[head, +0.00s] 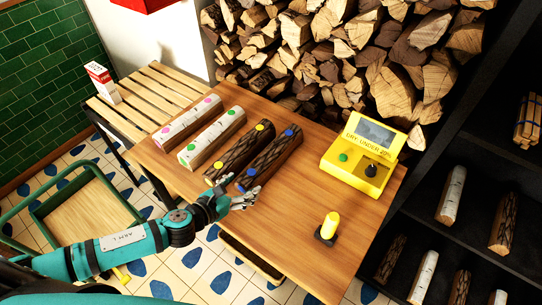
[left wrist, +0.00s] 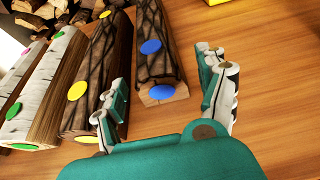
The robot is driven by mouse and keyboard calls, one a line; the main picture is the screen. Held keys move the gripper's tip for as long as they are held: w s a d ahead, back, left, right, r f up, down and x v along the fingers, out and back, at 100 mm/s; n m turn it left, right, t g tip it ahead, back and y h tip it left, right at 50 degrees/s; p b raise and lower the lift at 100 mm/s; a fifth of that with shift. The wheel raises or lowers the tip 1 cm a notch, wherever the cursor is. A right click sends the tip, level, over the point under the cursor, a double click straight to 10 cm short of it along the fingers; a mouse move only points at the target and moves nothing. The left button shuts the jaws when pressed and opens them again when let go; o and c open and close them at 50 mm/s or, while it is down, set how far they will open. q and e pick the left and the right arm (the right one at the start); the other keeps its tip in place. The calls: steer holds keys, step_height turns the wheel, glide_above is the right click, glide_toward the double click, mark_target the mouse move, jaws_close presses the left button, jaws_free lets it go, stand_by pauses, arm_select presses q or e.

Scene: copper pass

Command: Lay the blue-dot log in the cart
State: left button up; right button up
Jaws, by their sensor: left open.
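The blue-dot log (head: 272,158), dark-barked with blue dots, lies on the wooden table at the right end of a row of logs. Its near end points towards my left gripper (head: 248,197), which is open and empty just in front of that end. In the left wrist view the blue-dot log (left wrist: 157,50) lies ahead between the two spread fingers of the left gripper (left wrist: 163,72), with its cut end nearest. The cart (head: 92,222), with a green frame and wooden bed, stands at lower left; its visible bed is empty. My right gripper is not in view.
A yellow-dot log (head: 238,153), a green-dot log (head: 213,137) and a pink-dot log (head: 188,121) lie left of the blue-dot one. A yellow meter (head: 345,160) and a yellow-topped object (head: 329,228) stand to the right. A slatted bench (head: 160,88) adjoins the table.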

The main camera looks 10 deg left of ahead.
mark_target(258, 165)
arm_select(q)
steer(key=x, duration=0.6)
steer(key=shift+a+p, duration=0.2)
steer(key=shift+p, duration=0.2)
steer(key=shift+s, duration=0.1)
steer(key=c, duration=1.3)
steer(key=shift+r, duration=0.15)
steer(key=shift+c, duration=1.1)
steer(key=shift+r, duration=0.8)
step_height(258, 165, up, 2)
steer(key=shift+r+p, duration=0.1)
steer(key=shift+p, duration=0.3)
steer(key=s+d, duration=0.1)
steer(key=s, duration=0.3)
steer(key=s+d+b, duration=0.1)
steer(key=s+d, duration=0.1)
steer(key=s, duration=0.3)
steer(key=s+d+r+b, duration=0.1)
steer(key=s, duration=0.3)
steer(key=shift+s+d, duration=0.15)
steer(key=shift+d, duration=0.1)
steer(key=shift+s+d+r+b, duration=0.1)
steer(key=shift+s+d+b, duration=0.05)
steer(key=shift+s, duration=0.25)
steer(key=shift+s+d+r+b, duration=0.1)
steer(key=shift+s+b, duration=0.05)
steer(key=shift+s, duration=0.25)
